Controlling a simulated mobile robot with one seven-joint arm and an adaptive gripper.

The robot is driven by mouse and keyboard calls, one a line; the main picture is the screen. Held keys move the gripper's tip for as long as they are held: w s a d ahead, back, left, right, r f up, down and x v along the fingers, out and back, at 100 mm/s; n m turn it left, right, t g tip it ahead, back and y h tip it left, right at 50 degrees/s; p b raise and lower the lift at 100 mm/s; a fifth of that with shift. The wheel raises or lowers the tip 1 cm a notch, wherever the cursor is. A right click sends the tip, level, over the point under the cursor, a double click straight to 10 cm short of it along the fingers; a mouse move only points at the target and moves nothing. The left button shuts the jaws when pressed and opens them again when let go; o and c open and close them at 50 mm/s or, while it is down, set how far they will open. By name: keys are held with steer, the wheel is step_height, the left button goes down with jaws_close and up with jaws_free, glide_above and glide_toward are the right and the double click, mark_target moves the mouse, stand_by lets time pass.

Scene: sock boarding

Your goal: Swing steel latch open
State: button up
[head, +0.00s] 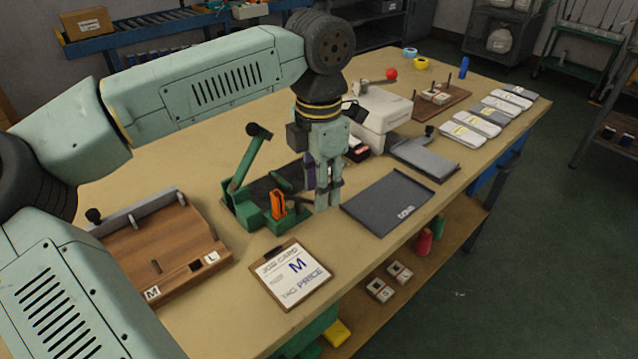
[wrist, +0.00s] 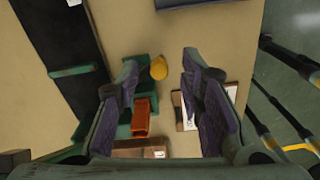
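A wooden board (head: 165,250) with M and L labels lies at the left of the bench. Along its back edge runs a grey metal bar (head: 140,209) with a black knob (head: 94,215) at its left end; this looks like the steel latch, and it lies along the board. My gripper (head: 328,205) points down over the bench, well to the right of the board, beside the green tool (head: 270,205). In the wrist view my gripper (wrist: 162,82) has its two fingers wide apart, with nothing held between them. The grey bar is not clearly visible there.
The green tool has a raised lever and an orange part (head: 277,204). A clipboard (head: 292,274) marked M lies in front. A dark flat mat (head: 388,203), a white machine (head: 375,115) and several folded socks (head: 475,123) are to the right. Bare bench lies behind the wooden board.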

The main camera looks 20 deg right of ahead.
step_height(320, 180, up, 12)
stand_by(0.6)
